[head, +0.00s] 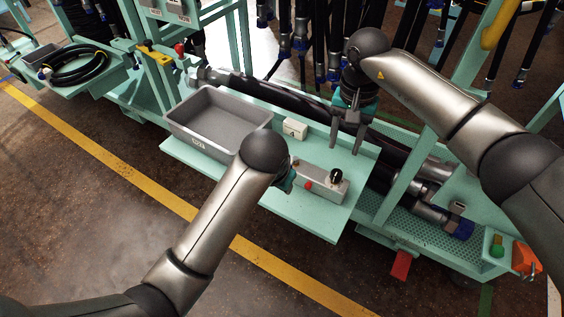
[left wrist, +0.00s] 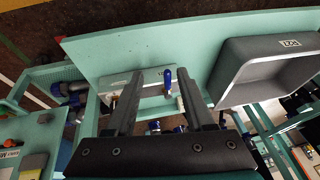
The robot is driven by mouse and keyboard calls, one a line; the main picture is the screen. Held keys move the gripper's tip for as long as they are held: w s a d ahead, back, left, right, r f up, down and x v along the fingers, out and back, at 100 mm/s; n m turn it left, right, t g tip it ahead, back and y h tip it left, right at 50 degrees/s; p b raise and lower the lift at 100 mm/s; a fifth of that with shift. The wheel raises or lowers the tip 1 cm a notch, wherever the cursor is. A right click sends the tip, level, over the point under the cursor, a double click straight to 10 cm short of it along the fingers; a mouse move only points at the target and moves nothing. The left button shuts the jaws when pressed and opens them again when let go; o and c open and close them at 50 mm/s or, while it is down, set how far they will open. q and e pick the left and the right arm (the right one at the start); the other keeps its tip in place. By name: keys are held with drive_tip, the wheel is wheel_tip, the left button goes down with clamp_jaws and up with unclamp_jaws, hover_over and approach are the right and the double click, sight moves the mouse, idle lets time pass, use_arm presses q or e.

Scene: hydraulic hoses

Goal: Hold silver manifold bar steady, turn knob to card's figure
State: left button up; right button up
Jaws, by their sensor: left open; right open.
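The silver manifold bar (head: 321,182) lies on the teal shelf, its left end hidden by my left wrist. A black knob (head: 337,176) stands near its right end, and a red part (head: 308,186) shows on its front. In the left wrist view the bar (left wrist: 151,80) lies beyond my left gripper (left wrist: 159,76), which is open with nothing held; a blue lever (left wrist: 168,78) shows between its fingers. My right gripper (head: 346,148) is open and empty, fingers pointing down, behind and above the bar. A small pale block (head: 294,128) stands behind the bar; no figure on it is readable.
A grey tray (head: 190,139) stands at the left of the teal shelf (head: 318,220). Thick black hoses (head: 285,98) run behind it, and more hang at the back. The shelf in front of the bar is clear. A red tag (head: 401,265) hangs below the bench at right.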

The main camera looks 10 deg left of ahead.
sight(313, 179)
use_arm(q)
wheel_tip(313, 179, up, 4)
drive_tip(key=w, duration=0.2)
drive_tip(key=x, duration=1.5)
drive_tip(key=shift+w+d+r, duration=0.15)
drive_tip(key=shift+w+d, duration=0.05)
clamp_jaws()
idle(2.1)
